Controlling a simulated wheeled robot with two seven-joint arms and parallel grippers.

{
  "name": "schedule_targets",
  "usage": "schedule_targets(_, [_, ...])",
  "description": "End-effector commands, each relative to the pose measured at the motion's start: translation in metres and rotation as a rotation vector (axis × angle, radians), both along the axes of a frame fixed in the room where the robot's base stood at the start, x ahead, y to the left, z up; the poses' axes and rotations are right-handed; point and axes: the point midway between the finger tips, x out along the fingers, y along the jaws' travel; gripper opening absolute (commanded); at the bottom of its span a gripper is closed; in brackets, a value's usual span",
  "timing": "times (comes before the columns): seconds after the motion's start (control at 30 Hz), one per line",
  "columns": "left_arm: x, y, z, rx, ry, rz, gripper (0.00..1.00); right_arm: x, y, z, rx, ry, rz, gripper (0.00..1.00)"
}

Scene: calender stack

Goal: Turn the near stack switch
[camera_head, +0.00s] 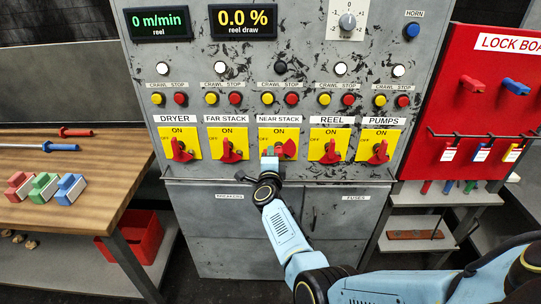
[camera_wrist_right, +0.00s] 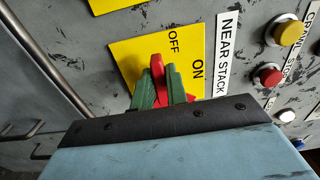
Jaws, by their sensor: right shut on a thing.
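The near stack switch (camera_head: 287,148) is a red rotary handle on a yellow plate (camera_head: 291,134) marked ON and OFF, under the NEAR STACK label. My right gripper (camera_head: 270,156) reaches up to it from below and covers part of it in the head view. In the right wrist view, the green fingers of the right gripper (camera_wrist_right: 160,78) are closed on either side of the red handle (camera_wrist_right: 157,66). The gripper hides the handle's lower part, so its exact angle is hard to tell. My left gripper is not in view.
Similar red switches stand beside it: far stack (camera_head: 230,152) on the left and reel (camera_head: 331,152) on the right. Crawl and stop buttons sit above. A wooden table (camera_head: 110,170) with coloured blocks is at left, a red lock board (camera_head: 480,100) at right.

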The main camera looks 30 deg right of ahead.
Motion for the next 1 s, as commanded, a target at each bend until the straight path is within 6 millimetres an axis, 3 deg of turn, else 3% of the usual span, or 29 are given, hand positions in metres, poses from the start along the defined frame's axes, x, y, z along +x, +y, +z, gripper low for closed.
schedule_targets(0.37, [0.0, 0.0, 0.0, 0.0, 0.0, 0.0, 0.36, -0.001, 0.0, -0.002, -0.003, 0.005, -0.001, 0.0])
schedule_targets(0.4, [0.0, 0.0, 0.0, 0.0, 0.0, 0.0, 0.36, -0.001, 0.0, -0.002, -0.003, 0.005, -0.001, 0.19])
schedule_targets(0.53, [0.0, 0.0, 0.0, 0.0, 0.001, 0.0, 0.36, -0.001, 0.0, -0.002, -0.002, 0.005, -0.001, 0.36])
schedule_targets(0.87, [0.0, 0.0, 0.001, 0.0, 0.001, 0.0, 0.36, -0.002, 0.001, -0.001, -0.002, 0.002, 0.0, 0.36])
schedule_targets(1.0, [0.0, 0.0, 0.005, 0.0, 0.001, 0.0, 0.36, -0.011, 0.008, -0.001, -0.001, 0.003, 0.001, 0.36])
